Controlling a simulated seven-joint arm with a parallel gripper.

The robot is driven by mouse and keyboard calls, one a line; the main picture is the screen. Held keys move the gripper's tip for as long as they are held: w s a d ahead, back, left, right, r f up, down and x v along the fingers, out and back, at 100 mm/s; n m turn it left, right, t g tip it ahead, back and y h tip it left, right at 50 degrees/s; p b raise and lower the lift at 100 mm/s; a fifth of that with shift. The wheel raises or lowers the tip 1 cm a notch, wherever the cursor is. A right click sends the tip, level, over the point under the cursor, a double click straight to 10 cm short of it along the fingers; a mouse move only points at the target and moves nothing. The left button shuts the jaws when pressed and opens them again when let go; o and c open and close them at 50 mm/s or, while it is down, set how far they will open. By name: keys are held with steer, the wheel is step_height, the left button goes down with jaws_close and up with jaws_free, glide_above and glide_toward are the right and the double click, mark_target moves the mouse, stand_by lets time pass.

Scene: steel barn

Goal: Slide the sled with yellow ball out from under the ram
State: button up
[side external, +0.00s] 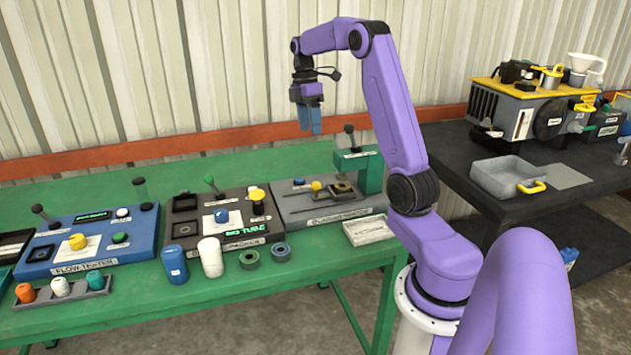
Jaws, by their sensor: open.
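A grey press station (300,210) sits on the green table near my arm. Its green ram frame (368,165) stands at the right end, with a black-knobbed lever (349,130) on top. A small dark sled (342,191) lies on the base, left of the ram frame. A yellow ball (316,186) shows at the sled's left end. Whether part of the sled is under the ram is too small to tell. My gripper (317,131) points down, open and empty, in the air above the station and clear of the ball.
Left of the press are a dark station (183,229) with a green-knobbed lever and a blue station (62,252). A dark bench (490,190) is at right.

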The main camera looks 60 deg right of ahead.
steer(key=s+f, duration=0.1)
steer(key=f, duration=0.4)
steer(key=a+f, duration=0.1)
steer(key=f, duration=0.5)
steer(key=s+a+f, duration=0.1)
steer(key=f, duration=0.4)
steer(key=shift+s+f, duration=0.3)
steer(key=shift+s, duration=0.05)
jaws_close()
steer(key=shift+w, duration=0.1)
